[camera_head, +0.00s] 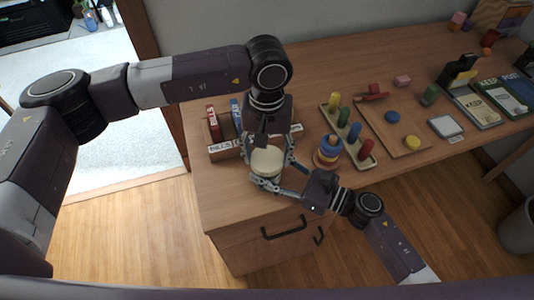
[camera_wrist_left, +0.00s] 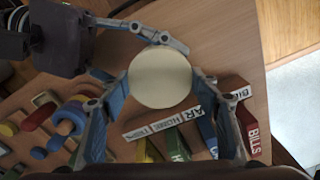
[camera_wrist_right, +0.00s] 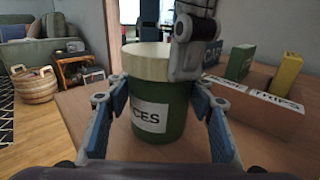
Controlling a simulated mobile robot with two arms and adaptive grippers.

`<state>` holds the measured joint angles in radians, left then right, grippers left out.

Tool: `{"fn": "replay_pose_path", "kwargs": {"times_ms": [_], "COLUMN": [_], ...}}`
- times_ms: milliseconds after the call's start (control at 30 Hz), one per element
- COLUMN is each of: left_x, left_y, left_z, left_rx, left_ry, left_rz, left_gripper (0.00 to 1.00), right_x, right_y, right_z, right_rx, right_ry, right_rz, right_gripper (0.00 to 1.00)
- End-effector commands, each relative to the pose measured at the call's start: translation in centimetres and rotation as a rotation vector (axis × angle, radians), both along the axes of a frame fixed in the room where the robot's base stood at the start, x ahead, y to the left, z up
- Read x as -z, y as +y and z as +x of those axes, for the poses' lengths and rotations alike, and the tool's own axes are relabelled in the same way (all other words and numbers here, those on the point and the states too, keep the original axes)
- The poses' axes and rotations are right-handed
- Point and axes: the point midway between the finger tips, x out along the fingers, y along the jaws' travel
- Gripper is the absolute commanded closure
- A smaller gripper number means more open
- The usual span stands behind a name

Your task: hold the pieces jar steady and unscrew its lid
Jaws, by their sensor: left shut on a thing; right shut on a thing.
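The pieces jar stands upright near the front left of the desk. In the right wrist view it has a green body (camera_wrist_right: 172,98), a white label ending in "CES" and a cream lid (camera_wrist_right: 148,60). The round lid (camera_head: 267,162) shows in the head view, and from above in the left wrist view (camera_wrist_left: 160,80). My left gripper (camera_head: 267,150) comes down from above and is shut on the lid, one finger on each side. My right gripper (camera_wrist_right: 160,100) comes from the front and is shut on the jar body. The lid sits level on the body.
A wooden holder (camera_head: 225,152) with labelled upright folders stands right behind the jar. A ring stacker (camera_head: 328,150) and a peg board (camera_head: 345,135) are close on its right. A wooden tray (camera_head: 405,145) with blocks lies beyond. The desk's front edge is near.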

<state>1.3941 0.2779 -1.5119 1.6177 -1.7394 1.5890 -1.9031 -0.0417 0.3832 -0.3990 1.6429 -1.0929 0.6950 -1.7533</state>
Motion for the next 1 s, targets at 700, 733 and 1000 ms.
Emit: {"fn": "replay_pose_path", "kwargs": {"times_ms": [700,733,1000], "left_x": [-0.05,-0.06,-0.1], "left_y": [0.01,0.01,-0.02], "left_z": [0.03,0.03,0.03], "left_rx": [-1.222,-1.272,-1.735], "left_ry": [-0.001,-0.001,0.0], "left_rz": [0.001,0.001,0.001], "left_gripper": [0.72,0.72,0.72], "right_x": [-0.03,-0.03,-0.03], "right_y": [0.03,0.03,0.03], "right_z": [-0.03,-0.03,-0.04], "right_rx": [-0.001,-0.001,-0.001], "right_ry": [0.0,0.0,-0.001], "right_rz": [0.001,0.001,0.0], "right_gripper": [1.0,1.0,1.0]}}
